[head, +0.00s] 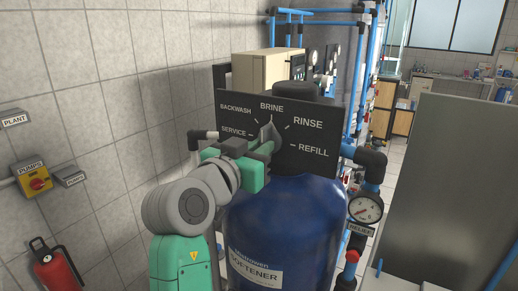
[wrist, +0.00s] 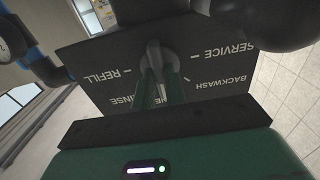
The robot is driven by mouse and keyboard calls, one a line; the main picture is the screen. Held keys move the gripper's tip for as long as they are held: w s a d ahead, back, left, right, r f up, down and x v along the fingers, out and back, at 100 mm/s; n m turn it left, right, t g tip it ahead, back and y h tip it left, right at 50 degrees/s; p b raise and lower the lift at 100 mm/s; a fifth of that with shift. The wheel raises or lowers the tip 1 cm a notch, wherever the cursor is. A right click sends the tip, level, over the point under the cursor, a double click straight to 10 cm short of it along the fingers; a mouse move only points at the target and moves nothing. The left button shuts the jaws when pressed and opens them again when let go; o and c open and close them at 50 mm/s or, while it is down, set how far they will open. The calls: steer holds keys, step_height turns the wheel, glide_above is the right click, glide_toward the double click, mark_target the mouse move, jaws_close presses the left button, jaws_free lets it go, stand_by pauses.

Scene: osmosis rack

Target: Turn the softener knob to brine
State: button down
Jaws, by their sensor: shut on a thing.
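The black softener panel (head: 311,165) carries the labels service, backwash, brine, rinse and refill in an arc. The grey knob (head: 268,131) stands at its middle, and its visible tip points up, roughly toward brine; its exact angle is hard to tell. My gripper (head: 266,146) is shut on the knob from the front. In the wrist view, the two green fingers lie either side of the grey knob (wrist: 155,55) and partly cover the brine label. The panel (wrist: 95,60) appears upside down there.
The blue softener tank (head: 285,225) stands below the panel. A pressure gauge (head: 365,208) and black pipe elbow (head: 371,162) are at its right. A pumps switch (head: 37,183) and fire extinguisher (head: 56,265) are on the left wall. A large grey panel (head: 455,180) stands at right.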

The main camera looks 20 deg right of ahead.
steer(key=c, duration=1.4)
jaws_free()
steer(key=shift+c, duration=0.2)
steer(key=v, duration=0.8)
steer(key=shift+b, duration=0.4)
steer(key=s+a+r+n+t+y, duration=0.45)
steer(key=s+a+t+y, duration=0.2)
steer(key=s, duration=0.35)
steer(key=s+a+r+n+t+y, duration=0.3)
steer(key=s+a+n+t+y, duration=0.35)
steer(key=s, duration=0.25)
step_height(320, 180, up, 21)
steer(key=s+t+y+p, duration=0.1)
steer(key=p, duration=1.9)
steer(key=shift+f+m+y, duration=0.2)
steer(key=shift+m+y, duration=0.1)
